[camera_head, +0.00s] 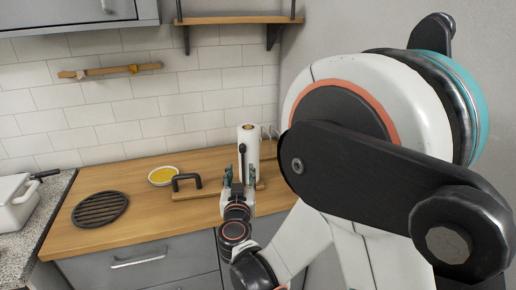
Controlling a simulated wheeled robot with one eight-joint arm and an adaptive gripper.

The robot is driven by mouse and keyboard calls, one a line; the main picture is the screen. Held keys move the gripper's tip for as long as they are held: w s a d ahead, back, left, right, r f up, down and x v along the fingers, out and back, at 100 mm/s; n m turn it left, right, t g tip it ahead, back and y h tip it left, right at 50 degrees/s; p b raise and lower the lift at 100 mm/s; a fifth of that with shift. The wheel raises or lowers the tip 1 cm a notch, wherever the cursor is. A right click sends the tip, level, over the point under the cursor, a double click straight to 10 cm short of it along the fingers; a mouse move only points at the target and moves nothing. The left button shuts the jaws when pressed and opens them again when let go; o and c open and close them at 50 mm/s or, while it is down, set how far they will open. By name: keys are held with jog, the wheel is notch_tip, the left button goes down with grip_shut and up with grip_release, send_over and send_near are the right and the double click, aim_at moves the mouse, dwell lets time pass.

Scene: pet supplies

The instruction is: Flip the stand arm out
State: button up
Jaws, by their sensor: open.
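A white paper roll (251,137) stands upright on the wooden worktop near the back wall. A thin dark bar with a knob-like top (243,151) stands upright in front of the roll; it looks like the stand arm. My gripper (239,173) is open, pointing away from me toward the roll, with one finger to each side of the bar's lower part in the picture. Whether it touches the bar cannot be told. The foot of the stand and the lower roll are hidden behind my gripper.
A wooden board (210,192) with a black handle (187,177) lies just left of my gripper. A bowl of yellow food (163,176) and a round black grate (100,208) stand farther left. A shelf (235,20) hangs above. My arm blocks the right side.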

aim_at(242, 151)
jog(key=w+b, duration=0.1)
jog(key=w, duration=0.5)
jog(key=w+b, duration=0.1)
jog(key=w, duration=0.6)
jog(key=shift+w+d+f+b, duration=0.1)
jog(key=shift+w+d+b, duration=0.1)
jog(key=shift+w+b, duration=0.1)
grip_shut()
